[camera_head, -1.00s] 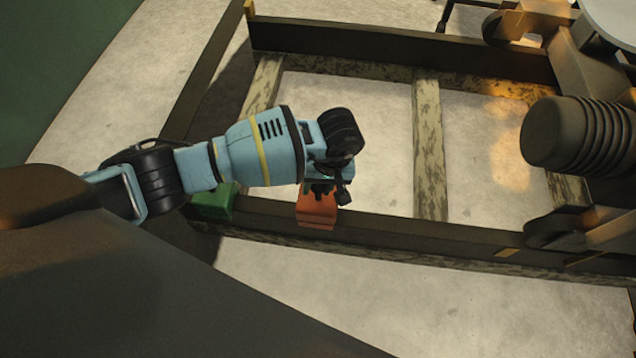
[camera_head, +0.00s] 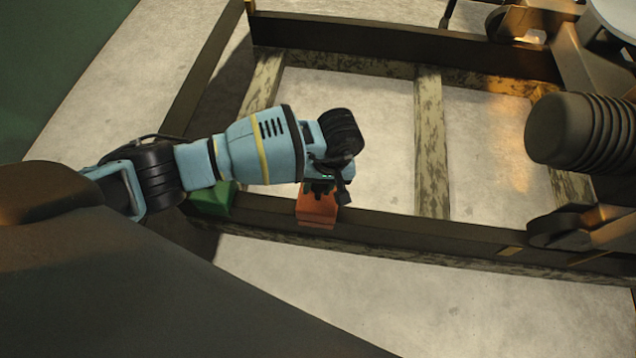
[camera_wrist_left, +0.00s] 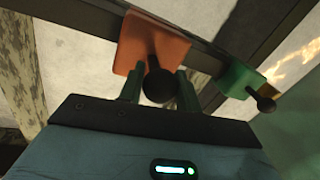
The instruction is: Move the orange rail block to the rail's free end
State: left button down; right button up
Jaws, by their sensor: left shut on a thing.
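The orange rail block (camera_head: 317,208) sits on the near dark rail (camera_head: 400,228), right of the green block (camera_head: 212,199). My left gripper (camera_head: 322,187) is directly over the orange block, and its wrist hides part of the block's top. In the left wrist view the orange block (camera_wrist_left: 150,42) has a dark round knob (camera_wrist_left: 158,86). The left gripper's two green fingers (camera_wrist_left: 158,88) stand on either side of this knob, shut on it. The green block (camera_wrist_left: 240,80) has its own dark knob and sits close by on the same rail. My right gripper is not in view.
A dark ribbed cylinder (camera_head: 577,134) and machine parts stand at the right, over the rail frame. Mottled crossbars (camera_head: 431,145) span the frame. Pale concrete floor (camera_head: 345,95) shows between the bars.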

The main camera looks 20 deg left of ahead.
pick_arm(q)
jog(key=shift+w+f, duration=0.1)
jog(key=shift+f, duration=0.05)
jog(key=shift+f+b, duration=0.45)
jog(key=shift+f, duration=0.3)
dwell(0.5)
jog(key=c, duration=1)
grip_release()
jog(key=shift+o, duration=0.5)
jog(key=shift+f, duration=0.1)
